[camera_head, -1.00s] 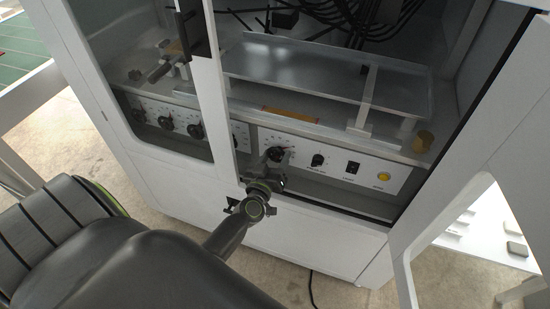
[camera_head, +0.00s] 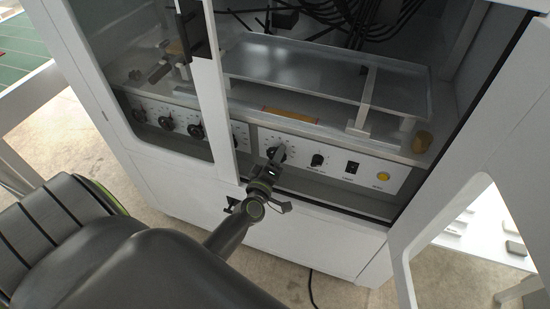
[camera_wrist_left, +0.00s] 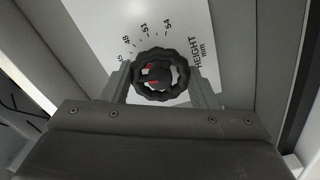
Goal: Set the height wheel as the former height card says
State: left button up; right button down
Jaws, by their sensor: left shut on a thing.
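The height wheel (camera_wrist_left: 178,88) is a black, scalloped knob with red marks on its hub. In the left wrist view it sits on a white plate printed "HEIGHT mm", with scale numbers including 48, 51 and 54. Which value the wheel points at is not clear. My left gripper (camera_wrist_left: 163,88) is shut on the wheel, one finger at each side. In the head view my left gripper (camera_head: 271,164) reaches the white control panel (camera_head: 335,172), and the wheel (camera_head: 277,153) is partly hidden. I cannot make out a height card. My right gripper is out of view.
Beside the wheel are a smaller black knob (camera_head: 317,160), a black switch (camera_head: 352,167) and a yellow button (camera_head: 383,176). Several black knobs line the panel to the left, behind a glazed door (camera_head: 224,130). A metal tray (camera_head: 320,72) lies above. An open white door (camera_head: 440,235) stands at right.

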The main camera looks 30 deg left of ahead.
pick_arm(q)
jog(key=shift+n, duration=1.2)
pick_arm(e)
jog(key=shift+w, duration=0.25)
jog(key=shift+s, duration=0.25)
pick_arm(q)
jog(key=o, duration=1)
jog(key=shift+c, duration=0.2)
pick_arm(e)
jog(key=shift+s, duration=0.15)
pick_arm(q)
jog(key=shift+s, duration=0.1)
jog(key=b+v, duration=0.7)
jog(key=v, duration=1)
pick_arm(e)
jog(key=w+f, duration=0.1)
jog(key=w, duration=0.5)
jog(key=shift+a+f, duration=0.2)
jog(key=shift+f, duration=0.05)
pick_arm(q)
jog(key=shift+s+d, duration=0.1)
